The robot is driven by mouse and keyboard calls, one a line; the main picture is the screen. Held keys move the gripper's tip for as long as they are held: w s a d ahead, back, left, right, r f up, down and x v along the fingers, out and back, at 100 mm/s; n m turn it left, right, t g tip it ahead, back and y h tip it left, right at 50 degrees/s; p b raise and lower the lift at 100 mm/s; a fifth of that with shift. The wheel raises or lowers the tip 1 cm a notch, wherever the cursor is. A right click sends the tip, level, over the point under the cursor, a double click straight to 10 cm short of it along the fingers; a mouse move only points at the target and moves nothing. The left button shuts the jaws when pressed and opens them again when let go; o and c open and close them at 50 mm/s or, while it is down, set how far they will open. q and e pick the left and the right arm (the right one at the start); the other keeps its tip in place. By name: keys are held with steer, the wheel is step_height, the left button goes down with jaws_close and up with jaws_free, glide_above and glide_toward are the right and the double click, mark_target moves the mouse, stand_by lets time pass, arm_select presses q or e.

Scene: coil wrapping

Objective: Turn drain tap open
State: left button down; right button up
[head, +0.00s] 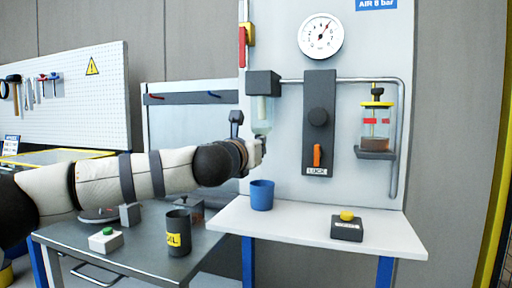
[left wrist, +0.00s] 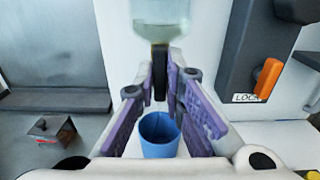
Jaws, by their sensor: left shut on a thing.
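The filter unit (head: 263,84) hangs on the grey panel, with a clear bowl (head: 262,112) below it holding some pale liquid. The bowl also shows at the top of the left wrist view (left wrist: 161,22). The dark drain tap (left wrist: 160,88) hangs under the bowl. My left gripper (head: 261,146) is directly below the bowl. In the left wrist view its purple finger pads (left wrist: 161,84) are closed about the tap. The fingers hide the tap in the head view. A blue cup (head: 262,195) stands upright on the white shelf below. My right gripper is not in view.
A dark block with an orange lever (head: 317,155) marked LOCK is right of the bowl. A lubricator with amber liquid (head: 375,128) hangs farther right. A yellow-button box (head: 347,228) sits on the shelf (head: 300,222).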

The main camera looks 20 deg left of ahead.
arm_select(q)
steer(key=c, duration=2)
jaws_free()
steer(key=shift+o, duration=0.2)
steer(key=s, duration=1.2)
steer(key=shift+a, duration=0.2)
